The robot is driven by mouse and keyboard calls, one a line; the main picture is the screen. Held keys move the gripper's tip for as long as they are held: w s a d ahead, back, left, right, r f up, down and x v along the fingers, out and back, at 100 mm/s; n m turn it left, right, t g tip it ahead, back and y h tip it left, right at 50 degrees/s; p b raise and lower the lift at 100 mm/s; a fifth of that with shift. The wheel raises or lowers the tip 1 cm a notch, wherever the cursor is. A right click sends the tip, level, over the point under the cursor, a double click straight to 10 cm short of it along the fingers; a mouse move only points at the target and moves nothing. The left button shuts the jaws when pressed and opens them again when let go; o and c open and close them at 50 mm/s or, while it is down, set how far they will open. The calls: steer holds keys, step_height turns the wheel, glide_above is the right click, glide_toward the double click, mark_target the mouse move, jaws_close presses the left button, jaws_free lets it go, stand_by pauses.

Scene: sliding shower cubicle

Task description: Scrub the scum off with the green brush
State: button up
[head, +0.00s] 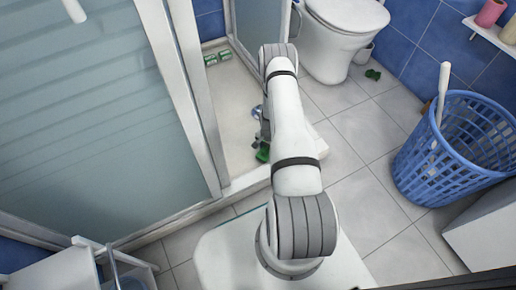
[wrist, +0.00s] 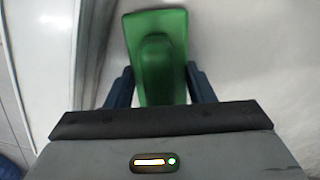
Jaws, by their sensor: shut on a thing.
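The green brush (wrist: 157,50) is between the two dark blue fingers of my gripper (wrist: 159,78) in the wrist view, and the gripper is shut on it. In the head view the brush shows as a small green patch (head: 263,153) low over the pale shower tray (head: 232,105), near its front right edge; my arm partly hides it. I cannot tell whether the brush touches the tray. I cannot make out any scum on the visible tray surface.
Frosted glass panels (head: 90,110) with a pale frame stand left of my arm. Green-and-white items (head: 217,58) lie at the tray's back. A toilet (head: 338,40), a dark green object (head: 373,74) and a blue basket (head: 405,170) stand right. Floor tiles between are clear.

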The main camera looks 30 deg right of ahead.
stand_by(0.4)
steer(key=shift+w+d, duration=0.1)
steer(key=shift+w, duration=0.2)
steer(key=shift+w+d, duration=0.1)
steer(key=shift+w, duration=1.55)
steer(key=shift+w, duration=0.1)
steer(key=shift+w, duration=1.2)
